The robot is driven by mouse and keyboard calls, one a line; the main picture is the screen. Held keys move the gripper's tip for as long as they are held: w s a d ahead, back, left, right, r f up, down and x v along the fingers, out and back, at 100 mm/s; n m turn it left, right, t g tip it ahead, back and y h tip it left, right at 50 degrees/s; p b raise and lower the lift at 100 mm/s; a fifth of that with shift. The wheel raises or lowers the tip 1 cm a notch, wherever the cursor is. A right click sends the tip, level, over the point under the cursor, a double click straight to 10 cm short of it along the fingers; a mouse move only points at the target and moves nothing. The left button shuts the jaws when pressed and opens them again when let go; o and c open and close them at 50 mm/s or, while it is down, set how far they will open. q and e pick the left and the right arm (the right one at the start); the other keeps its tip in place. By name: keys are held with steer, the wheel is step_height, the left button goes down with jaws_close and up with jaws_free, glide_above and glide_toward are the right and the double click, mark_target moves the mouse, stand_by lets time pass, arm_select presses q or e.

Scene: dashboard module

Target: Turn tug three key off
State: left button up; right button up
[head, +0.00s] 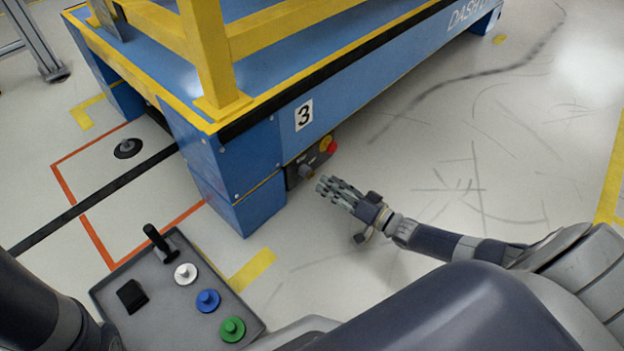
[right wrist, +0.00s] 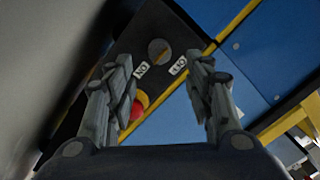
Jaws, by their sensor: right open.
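The blue tug marked 3 (head: 304,115) stands under the yellow-framed platform. Its dark control panel (head: 293,177) is on the lower side, with a small key switch (head: 306,171). In the right wrist view the switch is a round knob (right wrist: 158,50) near the ON label (right wrist: 141,69) and the OFF label (right wrist: 178,66); I cannot tell which it points to. My right gripper (head: 323,185) is open and empty, just in front of the panel. In the wrist view its fingers (right wrist: 158,64) spread either side of the labels, with the knob beyond the tips. My left gripper is out of view.
A red stop button (head: 332,147) on a yellow base sits by the switch, also visible in the wrist view (right wrist: 136,109). My grey console (head: 212,278) with a joystick and coloured buttons is at lower left. The floor (head: 480,170) to the right is clear.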

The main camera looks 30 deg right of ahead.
mark_target(313, 175)
steer(key=b+x, duration=0.3)
steer(key=x, duration=0.4)
steer(key=c, duration=1.1)
